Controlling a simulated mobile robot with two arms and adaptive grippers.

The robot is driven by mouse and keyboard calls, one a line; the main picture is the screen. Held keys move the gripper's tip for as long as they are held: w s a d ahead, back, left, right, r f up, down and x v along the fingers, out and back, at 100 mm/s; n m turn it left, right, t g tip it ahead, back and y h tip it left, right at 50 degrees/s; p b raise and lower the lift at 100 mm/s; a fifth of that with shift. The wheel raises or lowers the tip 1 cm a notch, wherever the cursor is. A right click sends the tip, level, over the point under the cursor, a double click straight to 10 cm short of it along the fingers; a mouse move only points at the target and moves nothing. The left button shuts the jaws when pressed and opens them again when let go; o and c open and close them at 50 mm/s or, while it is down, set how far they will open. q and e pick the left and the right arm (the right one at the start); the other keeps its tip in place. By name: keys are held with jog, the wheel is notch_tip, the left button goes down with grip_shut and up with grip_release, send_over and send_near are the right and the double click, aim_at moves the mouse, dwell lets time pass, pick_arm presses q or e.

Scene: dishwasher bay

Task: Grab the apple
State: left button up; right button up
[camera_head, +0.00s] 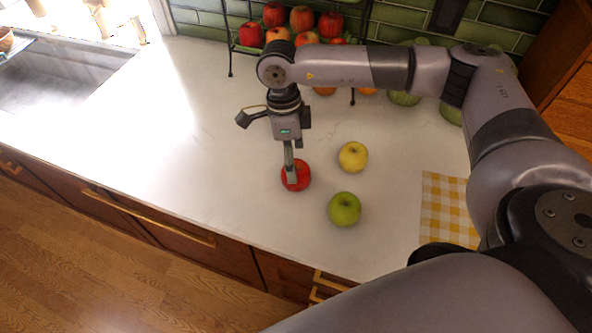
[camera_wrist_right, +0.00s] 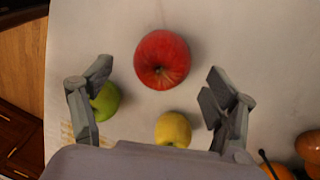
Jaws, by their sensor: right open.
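A red apple (camera_head: 297,176) stands on the white counter, directly below my right gripper (camera_head: 290,172) in the head view. In the wrist view the red apple (camera_wrist_right: 162,60) lies ahead of and between the two spread fingers of my right gripper (camera_wrist_right: 155,90). The gripper is open and holds nothing. A yellow apple (camera_head: 353,156) and a green apple (camera_head: 344,209) stand to the right of the red one in the head view. The wrist view shows the yellow apple (camera_wrist_right: 173,129) and the green apple (camera_wrist_right: 105,101), partly behind a finger. My left gripper is not in view.
A wire rack (camera_head: 231,50) with several red apples and other fruit stands at the back wall. A yellow checked cloth (camera_head: 446,205) lies at the right. A sink (camera_head: 70,72) is at the left. The counter (camera_head: 190,150) left of the gripper is clear up to its front edge.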

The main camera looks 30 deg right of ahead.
aim_at(296, 166)
jog(key=shift+s+d+f+p, duration=0.1)
jog(key=shift+f+p, duration=0.2)
jog(key=shift+p, duration=0.05)
jog(key=f, duration=0.1)
jog(key=f+p, duration=0.2)
jog(key=shift+s+d+f, duration=0.2)
jog(key=shift+s+f, duration=0.05)
jog(key=shift+f, duration=0.55)
jog(key=c, duration=1.4)
